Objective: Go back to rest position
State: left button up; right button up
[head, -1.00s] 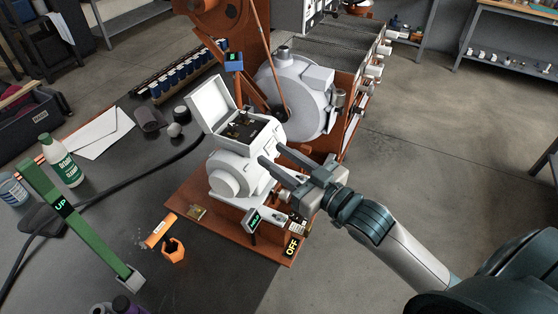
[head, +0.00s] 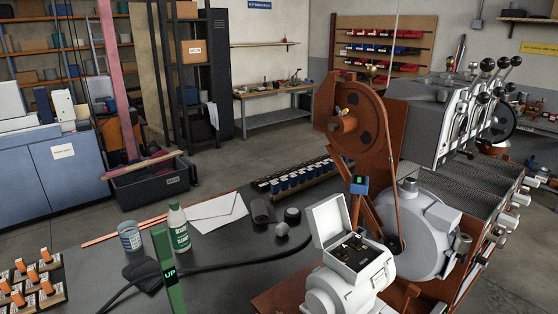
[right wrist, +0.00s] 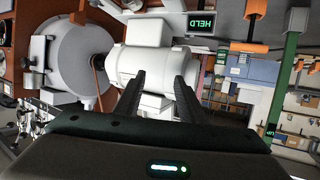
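My right gripper (right wrist: 160,90) shows in the right wrist view with its two dark fingers apart and nothing between them. The white motor housing of the sample roaster (right wrist: 145,62) is beyond the fingertips; I cannot tell whether they touch it. In the head view the roaster (head: 350,270) stands at the lower right, with its square lid open on a dark panel. Neither gripper shows in the head view.
A dark table (head: 225,250) holds a green-labelled bottle (head: 179,228), a tin (head: 130,237), papers (head: 217,211) and a green post marked UP (head: 168,272). A rack of blue cups (head: 295,178) is behind. A rust-coloured machine with a wheel (head: 362,125) stands at the right.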

jog(key=s+a+f+g+h, duration=0.15)
jog(key=s+f+g, duration=0.35)
jog(key=s+f, duration=0.5)
jog(key=s+d+f+g+h, duration=0.15)
jog(key=s+f+g, duration=0.5)
jog(key=s, duration=0.65)
notch_tip(320, 180, down, 30)
jog(key=s+a, duration=0.1)
jog(key=s+d+f+g, duration=0.1)
jog(key=s+d+f, duration=0.2)
jog(key=s+f, duration=1.4)
jog(key=shift+s, duration=0.55)
